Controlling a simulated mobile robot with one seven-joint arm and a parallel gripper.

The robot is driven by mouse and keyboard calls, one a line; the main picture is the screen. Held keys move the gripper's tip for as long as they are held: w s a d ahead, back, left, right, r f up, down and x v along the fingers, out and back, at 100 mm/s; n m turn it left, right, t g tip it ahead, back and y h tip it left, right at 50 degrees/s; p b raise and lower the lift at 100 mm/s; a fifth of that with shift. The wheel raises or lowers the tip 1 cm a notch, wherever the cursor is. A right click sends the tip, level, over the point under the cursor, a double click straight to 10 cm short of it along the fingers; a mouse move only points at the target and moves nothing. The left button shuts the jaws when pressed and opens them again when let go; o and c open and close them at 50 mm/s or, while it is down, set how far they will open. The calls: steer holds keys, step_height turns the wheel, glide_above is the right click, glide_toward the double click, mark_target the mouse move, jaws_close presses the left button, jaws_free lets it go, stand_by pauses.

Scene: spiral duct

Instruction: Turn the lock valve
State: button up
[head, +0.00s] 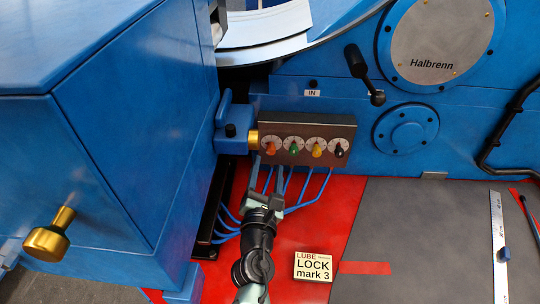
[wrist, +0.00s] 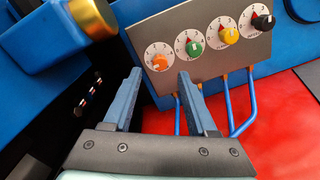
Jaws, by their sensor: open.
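A dark grey valve panel (head: 306,138) on the blue machine carries a row of dials with orange (wrist: 160,62), green (wrist: 194,48), yellow (wrist: 230,35) and black (wrist: 263,21) knobs, left to right. The small words under the dials are too blurred to tell which knob is the lock valve. A sign (head: 313,266) on the floor reads "LUBE LOCK mark 3". My gripper (wrist: 160,78) is open and empty, below and in front of the panel. In the wrist view its fingertips lie either side of the orange knob, apparently short of it.
Blue hoses (head: 312,196) run down from the panel. A blue block with a brass end (head: 253,139) sits left of the panel, beside the big blue cabinet (head: 110,120). A black lever (head: 364,73) is above right.

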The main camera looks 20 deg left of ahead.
mark_target(271, 152)
steer(key=shift+w+a+b, duration=0.2)
steer(key=shift+w+b, duration=0.1)
steer(key=shift+w, duration=1)
steer(key=shift+w+a+b, duration=0.2)
steer(key=shift+w+b, duration=0.1)
steer(key=shift+w, duration=0.95)
jaws_close()
